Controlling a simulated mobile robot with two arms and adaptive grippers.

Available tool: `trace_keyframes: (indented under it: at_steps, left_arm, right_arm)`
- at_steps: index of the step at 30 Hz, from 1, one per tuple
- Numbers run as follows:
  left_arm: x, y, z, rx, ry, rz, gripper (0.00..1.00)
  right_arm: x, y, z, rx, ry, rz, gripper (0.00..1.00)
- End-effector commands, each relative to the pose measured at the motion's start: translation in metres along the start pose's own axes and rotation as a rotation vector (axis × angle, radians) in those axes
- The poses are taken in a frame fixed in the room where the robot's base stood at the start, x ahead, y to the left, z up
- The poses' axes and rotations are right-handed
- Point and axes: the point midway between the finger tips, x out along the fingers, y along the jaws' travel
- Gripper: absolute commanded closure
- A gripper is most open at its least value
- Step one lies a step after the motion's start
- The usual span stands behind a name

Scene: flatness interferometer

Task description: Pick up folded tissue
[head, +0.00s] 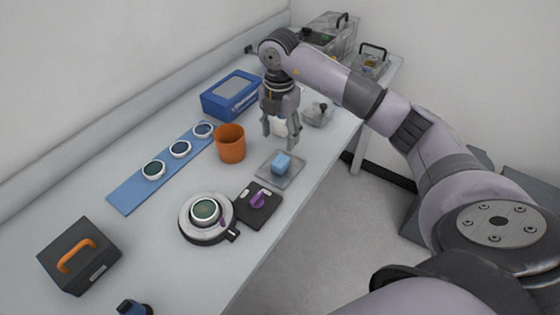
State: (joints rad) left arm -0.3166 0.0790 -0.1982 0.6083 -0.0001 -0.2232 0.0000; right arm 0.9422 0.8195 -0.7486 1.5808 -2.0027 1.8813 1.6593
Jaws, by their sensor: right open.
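A small light-blue block-like piece (281,164) lies on a shallow grey tray (265,175) near the table's front edge; it looks like the folded tissue. My right gripper (281,138) points down above and slightly behind the blue piece. Its fingers are apart with nothing held between them. A white object (279,127) shows partly behind the fingers, and its shape is mostly hidden. My left gripper is not in view.
An orange cup (230,144) stands just left of my right gripper. A blue box (231,94) stands behind it. A black pad with a purple knob (258,202) and a round instrument (206,217) sit nearer. A grey block with a black knob (318,113) stands to the right.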

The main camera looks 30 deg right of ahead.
Motion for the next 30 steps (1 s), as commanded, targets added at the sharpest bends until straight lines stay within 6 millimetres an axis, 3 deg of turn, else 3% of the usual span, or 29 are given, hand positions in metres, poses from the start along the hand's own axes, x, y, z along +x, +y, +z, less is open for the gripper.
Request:
trace_keyframes:
  at_steps: [6, 14, 22, 30]
  left_arm:
    - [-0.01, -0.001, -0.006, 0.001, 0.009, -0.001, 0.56]
    - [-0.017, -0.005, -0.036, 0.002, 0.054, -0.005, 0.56]
    - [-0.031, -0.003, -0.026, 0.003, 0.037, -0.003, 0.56]
    - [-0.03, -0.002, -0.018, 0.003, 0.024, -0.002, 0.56]
  right_arm:
    - [0.039, 0.0, -0.001, 0.0, 0.003, -0.002, 0.45]
    - [0.057, -0.002, -0.002, -0.002, 0.002, -0.002, 0.45]
    - [0.096, -0.006, -0.002, -0.001, 0.002, -0.001, 0.45]
    - [0.102, -0.005, -0.002, -0.002, 0.001, 0.001, 0.45]
